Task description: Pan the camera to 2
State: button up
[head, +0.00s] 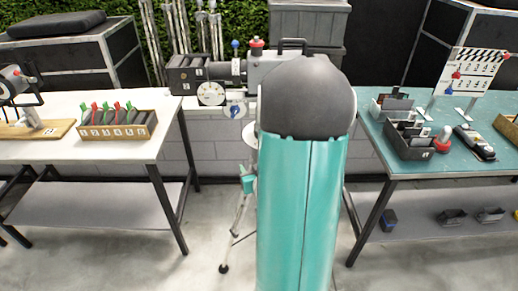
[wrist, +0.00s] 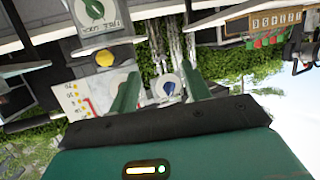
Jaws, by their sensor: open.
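The film camera (head: 225,72) stands on a tripod in the middle of the head view, between the two benches. A round white dial (head: 211,93) is on its near side; its marks are too small to read. A blue knob (head: 236,110) sits below the camera body, beside the dial. My teal arm hides the right part of the camera and tripod. My gripper (wrist: 160,71) shows only in the wrist view, with its two green fingers apart. A blue knob (wrist: 168,88) appears between the fingers, and no grip on it shows.
A white bench (head: 60,146) on the left bears a wooden box of numbered clips (head: 117,131). A teal bench (head: 470,165) on the right bears dark bins and a clapperboard (head: 473,75). Another blue knob (head: 235,44) and a red knob (head: 256,43) stand atop the camera.

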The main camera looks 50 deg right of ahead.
jog(key=s+d+f+m+t+h, duration=0.2)
jog(key=s+d+f+m+h, duration=0.15)
jog(key=s, duration=0.55)
jog(key=x, duration=1.4)
jog(key=shift+w+d+f, duration=0.15)
jog(key=shift+d+f, duration=0.15)
grip_shut()
